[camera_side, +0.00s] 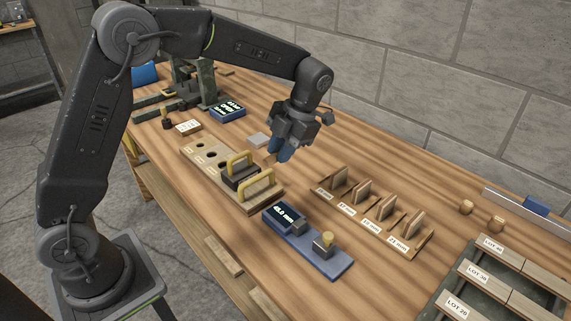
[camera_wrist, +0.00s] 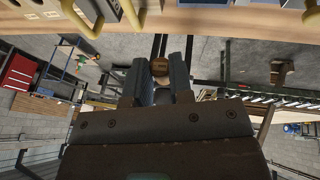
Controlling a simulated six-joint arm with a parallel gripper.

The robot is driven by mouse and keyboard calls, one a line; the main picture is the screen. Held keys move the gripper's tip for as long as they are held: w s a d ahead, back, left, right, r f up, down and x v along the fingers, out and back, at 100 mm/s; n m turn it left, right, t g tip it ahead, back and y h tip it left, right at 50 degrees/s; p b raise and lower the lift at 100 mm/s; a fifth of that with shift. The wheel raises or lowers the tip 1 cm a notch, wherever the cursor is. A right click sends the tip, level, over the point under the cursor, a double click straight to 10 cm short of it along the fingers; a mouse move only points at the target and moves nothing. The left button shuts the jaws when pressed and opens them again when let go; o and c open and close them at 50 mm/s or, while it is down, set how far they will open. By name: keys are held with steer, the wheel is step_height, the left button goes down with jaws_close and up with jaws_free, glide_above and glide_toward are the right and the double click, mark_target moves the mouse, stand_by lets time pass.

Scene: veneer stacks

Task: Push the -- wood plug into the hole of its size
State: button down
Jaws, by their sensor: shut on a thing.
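In the wrist view the plug's brown end (camera_wrist: 159,67) sits between the two fingers of my gripper (camera_wrist: 161,80). The wooden block (camera_side: 187,153) has several dark round holes (camera_side: 211,155) in its far-left part. The plug is apart from these holes, to their right.
A blue gauge (camera_side: 318,258) with a display lies in front. A labelled rack (camera_side: 330,192) holds upright wooden pieces. Lot trays (camera_side: 480,270) stand at front right.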

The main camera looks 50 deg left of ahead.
steer(key=r, duration=0.2)
steer(key=n+y, duration=1.1)
steer(key=n, duration=0.9)
glide_above(204, 147)
step_height(204, 147, down, 6)
steer(key=shift+t, duration=0.4)
steer(key=shift+a+f, duration=0.1)
steer(key=shift+f, duration=3.65)
steer(key=shift+f, duration=1.15)
steer(key=c, duration=0.9)
jaws_free()
steer(key=shift+f, duration=0.1)
steer(key=shift+c, duration=0.2)
